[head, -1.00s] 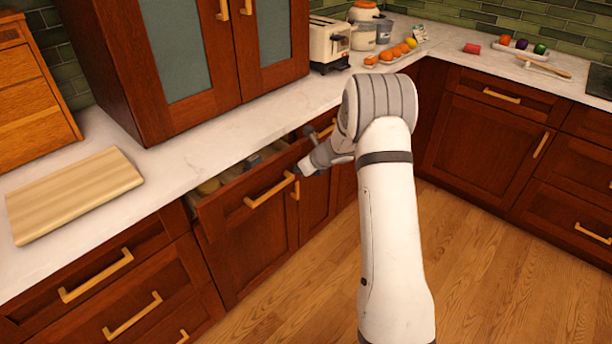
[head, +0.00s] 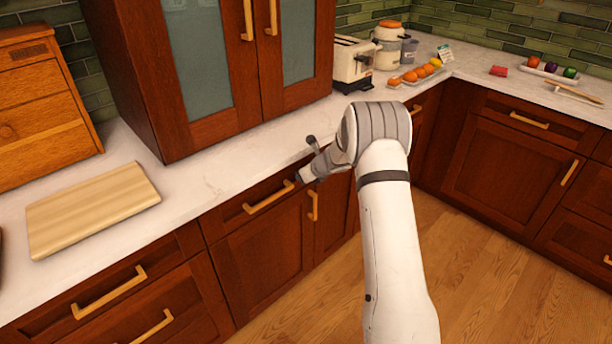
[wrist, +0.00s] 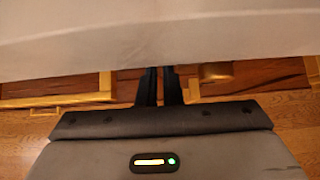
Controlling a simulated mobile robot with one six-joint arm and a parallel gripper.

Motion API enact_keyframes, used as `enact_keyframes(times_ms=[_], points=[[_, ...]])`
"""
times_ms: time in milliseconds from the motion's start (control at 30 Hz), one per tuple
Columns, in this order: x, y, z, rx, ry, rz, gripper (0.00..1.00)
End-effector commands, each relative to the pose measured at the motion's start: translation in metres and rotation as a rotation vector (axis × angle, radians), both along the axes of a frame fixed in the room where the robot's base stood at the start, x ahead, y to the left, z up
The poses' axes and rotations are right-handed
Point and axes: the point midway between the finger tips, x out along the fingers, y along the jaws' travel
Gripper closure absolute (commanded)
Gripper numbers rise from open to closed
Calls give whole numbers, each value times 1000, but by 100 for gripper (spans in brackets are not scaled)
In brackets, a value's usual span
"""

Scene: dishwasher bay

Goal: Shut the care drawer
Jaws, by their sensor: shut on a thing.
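The care drawer (head: 238,212) is the shallow wooden drawer under the counter, left of my arm in the head view. Its front now sits flush, or nearly so, with the cabinet face, and its inside is hidden. My gripper (head: 295,180) is at the right end of the drawer's yellow bar handle (head: 266,198) and shut on it. In the wrist view my gripper's dark fingers (wrist: 160,74) reach toward the wooden front below the counter edge. The exact contact there is too small to make out.
The white countertop (head: 225,172) overhangs just above the drawer. A cutting board (head: 92,208) lies on it at left. A tall glass-door cabinet (head: 205,75) stands on the counter behind. A toaster (head: 352,64) stands farther right. The wooden floor (head: 475,270) at right is clear.

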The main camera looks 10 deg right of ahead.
Motion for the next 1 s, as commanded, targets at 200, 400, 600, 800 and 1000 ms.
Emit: enact_keyframes(times_ms=[200,400,600,800,1000], points=[[3,9,6,4,-13,11,100],[-11,-6,2,3,-11,9,100],[-39,-29,26,1,-10,8,100],[-64,-48,55,2,-7,7,100],[-78,-57,70,1,-4,7,100]])
